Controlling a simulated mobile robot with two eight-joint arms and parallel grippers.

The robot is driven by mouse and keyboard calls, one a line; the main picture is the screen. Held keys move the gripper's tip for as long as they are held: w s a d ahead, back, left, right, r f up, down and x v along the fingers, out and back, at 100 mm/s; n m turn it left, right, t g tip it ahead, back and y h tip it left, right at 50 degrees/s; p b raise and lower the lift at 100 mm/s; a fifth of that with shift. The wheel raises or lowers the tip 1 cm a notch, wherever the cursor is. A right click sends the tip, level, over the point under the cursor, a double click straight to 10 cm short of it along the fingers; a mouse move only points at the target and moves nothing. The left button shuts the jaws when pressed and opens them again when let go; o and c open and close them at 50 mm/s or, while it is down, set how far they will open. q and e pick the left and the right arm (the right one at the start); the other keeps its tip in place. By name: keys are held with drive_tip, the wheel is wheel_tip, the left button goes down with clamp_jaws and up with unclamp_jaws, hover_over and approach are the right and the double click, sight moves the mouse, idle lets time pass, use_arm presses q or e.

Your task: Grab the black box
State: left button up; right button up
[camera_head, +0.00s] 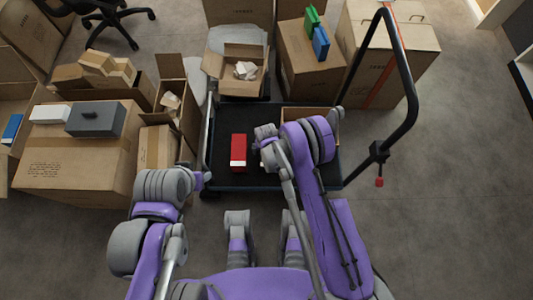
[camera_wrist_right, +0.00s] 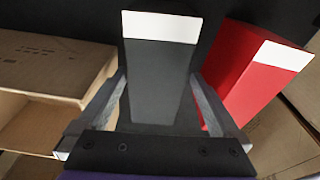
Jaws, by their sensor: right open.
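A black box (camera_wrist_right: 158,75) with a white end lies between the two fingers of my right gripper (camera_wrist_right: 160,88) in the right wrist view. The gripper is open, with one finger along each side of the box; I cannot tell whether they touch it. In the head view my right gripper (camera_head: 266,140) is over the dark cart bed and hides most of this box. My left gripper (camera_head: 202,179) is beside the cart's left front corner; its fingers are too small to read. Another dark grey box (camera_head: 96,119) sits on a large carton at the left.
A red box (camera_head: 238,150) lies beside the black box on the cart (camera_head: 225,180); it also shows in the right wrist view (camera_wrist_right: 245,75). An open carton (camera_wrist_right: 60,65) is on the other side. The cart's black handle (camera_head: 405,80) rises at the right. Cartons crowd the left and back.

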drive_tip(key=f, duration=0.3)
drive_tip(key=w+f+b, duration=0.1)
drive_tip(key=f, duration=0.1)
drive_tip(key=shift+d+f, duration=0.15)
drive_tip(key=shift+f, duration=0.2)
drive_tip(key=shift+c, duration=0.2)
clamp_jaws()
